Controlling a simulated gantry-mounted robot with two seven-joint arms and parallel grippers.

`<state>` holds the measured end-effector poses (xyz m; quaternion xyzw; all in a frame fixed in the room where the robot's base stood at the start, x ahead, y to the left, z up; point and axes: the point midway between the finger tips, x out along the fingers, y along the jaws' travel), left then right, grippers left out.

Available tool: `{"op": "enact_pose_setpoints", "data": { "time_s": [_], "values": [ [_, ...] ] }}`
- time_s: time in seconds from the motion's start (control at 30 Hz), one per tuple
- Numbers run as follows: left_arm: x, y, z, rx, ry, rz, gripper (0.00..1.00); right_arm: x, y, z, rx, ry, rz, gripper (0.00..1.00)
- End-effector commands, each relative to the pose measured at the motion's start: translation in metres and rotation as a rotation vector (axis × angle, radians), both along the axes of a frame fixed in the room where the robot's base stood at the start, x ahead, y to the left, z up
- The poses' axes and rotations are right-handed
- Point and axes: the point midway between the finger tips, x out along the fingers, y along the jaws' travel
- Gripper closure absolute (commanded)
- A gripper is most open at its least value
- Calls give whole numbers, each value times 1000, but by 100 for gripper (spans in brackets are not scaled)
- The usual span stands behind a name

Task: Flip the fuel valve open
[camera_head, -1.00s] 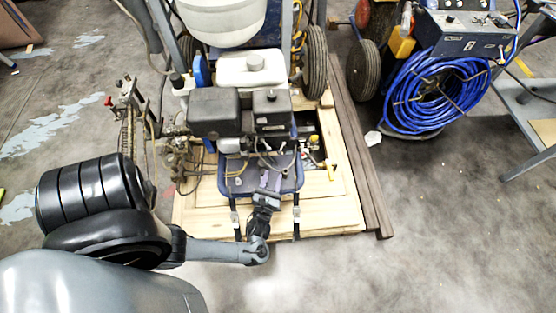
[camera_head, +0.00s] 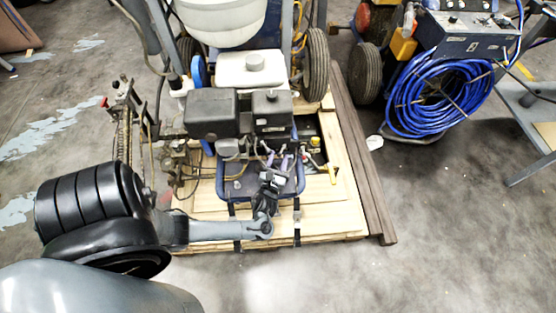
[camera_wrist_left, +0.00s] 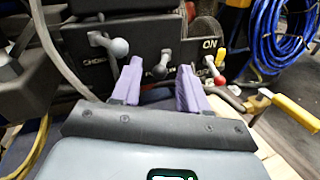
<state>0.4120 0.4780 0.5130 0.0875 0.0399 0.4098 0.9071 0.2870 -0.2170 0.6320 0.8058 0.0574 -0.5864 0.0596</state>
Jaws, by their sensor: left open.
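The engine (camera_head: 245,110) of the line striper stands on a wooden pallet in the head view. In the left wrist view its dark control panel (camera_wrist_left: 85,45) has a grey-knobbed lever (camera_wrist_left: 118,46) by partly hidden choke lettering. A second grey lever (camera_wrist_left: 161,68) sits right of it, its label partly covered by my fingers; I cannot tell for sure which is the fuel valve. My left gripper (camera_head: 279,166) is open at the engine's front. In the left wrist view its purple fingers (camera_wrist_left: 158,76) stand either side of the second lever, with no clear contact. My right gripper is not in view.
A red knob (camera_wrist_left: 220,79) sits near the ON lettering, right of my fingers. A yellow handle (camera_head: 332,172) sticks out at right. A blue tubular frame (camera_head: 226,193) lies below the gripper. A blue hose coil (camera_head: 438,92) is at right; the front floor is clear.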

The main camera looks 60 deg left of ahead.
Motion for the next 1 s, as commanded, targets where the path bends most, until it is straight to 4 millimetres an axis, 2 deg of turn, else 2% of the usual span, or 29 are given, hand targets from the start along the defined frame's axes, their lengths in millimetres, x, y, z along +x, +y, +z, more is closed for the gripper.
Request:
{"op": "enact_pose_setpoints", "data": {
  "time_s": [0.07,0.37,0.73,1.0],
  "values": [
    [0,0,0,0,0,0,56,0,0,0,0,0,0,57],
    [0,0,0,0,0,0,100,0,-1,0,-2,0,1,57],
    [2,-1,0,-1,-1,36,100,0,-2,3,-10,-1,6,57],
    [11,-9,0,-4,-2,188,100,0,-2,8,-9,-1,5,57]
  ]
}}
